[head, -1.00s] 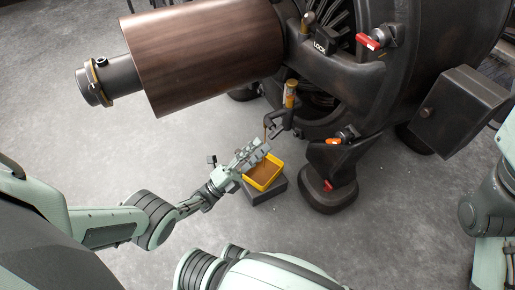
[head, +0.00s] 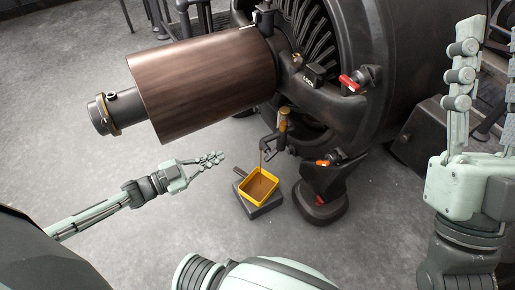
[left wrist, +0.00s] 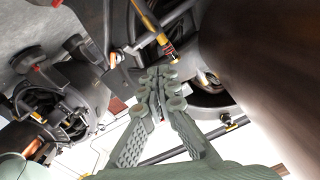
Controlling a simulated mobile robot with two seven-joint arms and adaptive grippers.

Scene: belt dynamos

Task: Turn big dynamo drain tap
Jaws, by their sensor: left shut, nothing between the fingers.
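The big dynamo (head: 405,75) fills the upper right of the head view. Its drain tap (head: 283,120) has a brass-orange upright body and a dark bent spout, low on the near side. A thin brown stream runs from the spout into a yellow tray (head: 245,192) holding brown liquid. My left gripper (head: 221,157) is shut and empty, left of the tap and tray and apart from both. Its closed fingers (left wrist: 160,88) also show in the left wrist view. My right gripper (head: 488,55) is raised at the right edge, its fingers apart and empty.
A large brown roller (head: 205,85) sticks out left from the dynamo, above my left gripper. A red lever (head: 350,83) and an orange-handled fitting (head: 325,162) are on the dynamo. A dark block (head: 262,208) lies under the tray.

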